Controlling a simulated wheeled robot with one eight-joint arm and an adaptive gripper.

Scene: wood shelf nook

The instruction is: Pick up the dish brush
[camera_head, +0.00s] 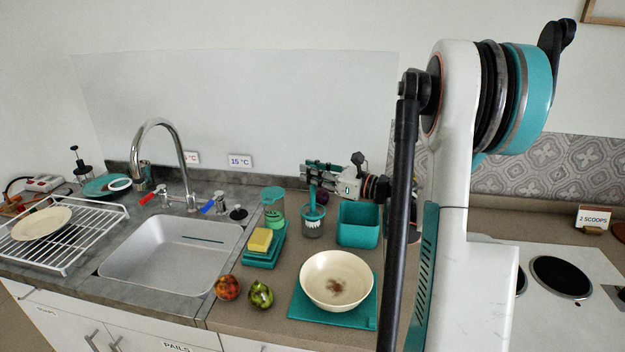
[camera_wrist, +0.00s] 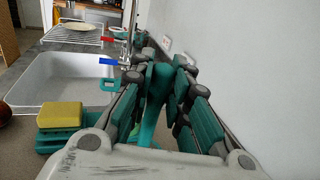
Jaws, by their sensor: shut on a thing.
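The dish brush (camera_head: 312,201) has a teal handle and a head with white bristles. It is upright, with the bristles low in or just in front of a grey see-through cup (camera_head: 313,234); I cannot tell whether the head touches the cup. My gripper (camera_head: 311,173) reaches in from the right and is shut on the upper handle. In the wrist view the teal handle (camera_wrist: 152,106) stands between the two fingers of my gripper (camera_wrist: 160,83). The bristles are hidden there.
A teal bin (camera_head: 358,225) stands right of the cup, and a teal-lidded jar (camera_head: 273,215) to its left. A yellow sponge (camera_head: 260,240) sits on a teal holder. A cream bowl (camera_head: 337,279) is in front. The sink (camera_head: 165,262) lies left.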

